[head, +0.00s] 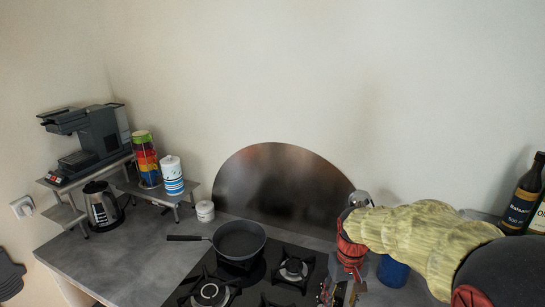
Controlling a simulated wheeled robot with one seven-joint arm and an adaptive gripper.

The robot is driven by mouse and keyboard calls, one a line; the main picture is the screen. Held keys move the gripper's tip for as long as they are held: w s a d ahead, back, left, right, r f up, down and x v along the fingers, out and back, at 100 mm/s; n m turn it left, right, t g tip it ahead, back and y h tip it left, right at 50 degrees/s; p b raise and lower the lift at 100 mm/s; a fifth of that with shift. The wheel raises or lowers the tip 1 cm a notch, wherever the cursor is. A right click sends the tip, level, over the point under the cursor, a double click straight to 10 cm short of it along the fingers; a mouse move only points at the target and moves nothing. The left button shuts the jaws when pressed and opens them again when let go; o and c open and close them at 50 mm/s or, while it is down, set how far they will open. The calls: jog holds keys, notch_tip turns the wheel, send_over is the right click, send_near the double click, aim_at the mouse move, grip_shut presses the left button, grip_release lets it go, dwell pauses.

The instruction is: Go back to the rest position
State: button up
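My arm, in a yellow-green fabric sleeve, reaches in from the right edge of the head view. My gripper (340,293) hangs at its end, pointing down over the right side of the black gas hob (254,286). The lower edge of the picture and the small size hide its fingertips, so I cannot tell if it is open or shut. I see no held object.
A dark pan (240,240) sits on the hob's back-left burner. A blue container (392,271) is close behind my arm. Dark bottles (524,197) stand at the right edge. A kettle (101,207) and shelf (134,186) are left. The left counter (130,255) is clear.

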jog(key=s+r+t+b, duration=0.1)
jog(key=s+r+t, duration=0.1)
jog(key=s, duration=0.5)
jog(key=s+r+t+b, duration=0.1)
jog(key=s+r+t, duration=0.1)
jog(key=s+r, duration=0.3)
jog(key=s+r+m+t+b, duration=0.1)
jog(key=s+r, duration=0.3)
jog(key=s, duration=0.5)
jog(key=shift+s+r+t, duration=0.15)
jog(key=shift+s+t, duration=0.1)
jog(key=shift+t, duration=0.15)
jog(key=shift+c, duration=1)
grip_shut()
